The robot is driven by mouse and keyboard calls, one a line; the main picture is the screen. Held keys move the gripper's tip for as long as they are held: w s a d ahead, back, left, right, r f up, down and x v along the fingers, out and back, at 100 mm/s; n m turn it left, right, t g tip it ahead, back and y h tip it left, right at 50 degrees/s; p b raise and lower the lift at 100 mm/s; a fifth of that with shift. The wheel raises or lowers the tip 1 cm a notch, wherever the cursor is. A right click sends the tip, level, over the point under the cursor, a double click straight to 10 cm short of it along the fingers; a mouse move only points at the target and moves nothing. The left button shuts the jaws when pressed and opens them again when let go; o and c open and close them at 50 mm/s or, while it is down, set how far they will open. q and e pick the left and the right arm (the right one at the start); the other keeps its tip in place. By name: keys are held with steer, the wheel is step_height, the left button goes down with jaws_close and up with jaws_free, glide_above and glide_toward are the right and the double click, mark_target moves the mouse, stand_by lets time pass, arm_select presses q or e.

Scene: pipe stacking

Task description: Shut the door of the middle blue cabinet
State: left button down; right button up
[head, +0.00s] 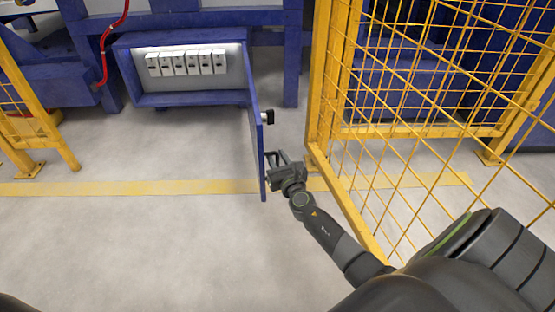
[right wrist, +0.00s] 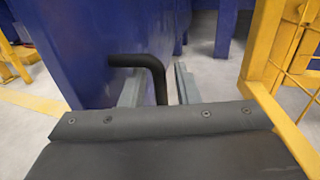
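The blue cabinet (head: 180,100) stands with its door (head: 256,140) swung wide open, seen nearly edge-on along the cabinet's right side. A black handle (head: 268,117) sticks out from the door's outer face. It also shows as a bent black bar (right wrist: 155,70) in the right wrist view. My right gripper (head: 276,157) is close to the outer face, near the handle. In the wrist view its fingers (right wrist: 158,88) are apart, with the handle's lower part showing between them; I cannot tell if they touch it. My left gripper is out of view.
A yellow mesh fence (head: 400,130) stands close on the right, beside my right arm. Several white switch boxes (head: 186,62) line the cabinet's inside. A red hose (head: 108,45) hangs at the upper left. The floor (head: 130,235) in front is clear, crossed by a yellow stripe (head: 130,187).

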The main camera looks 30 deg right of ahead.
jaws_close()
stand_by(0.3)
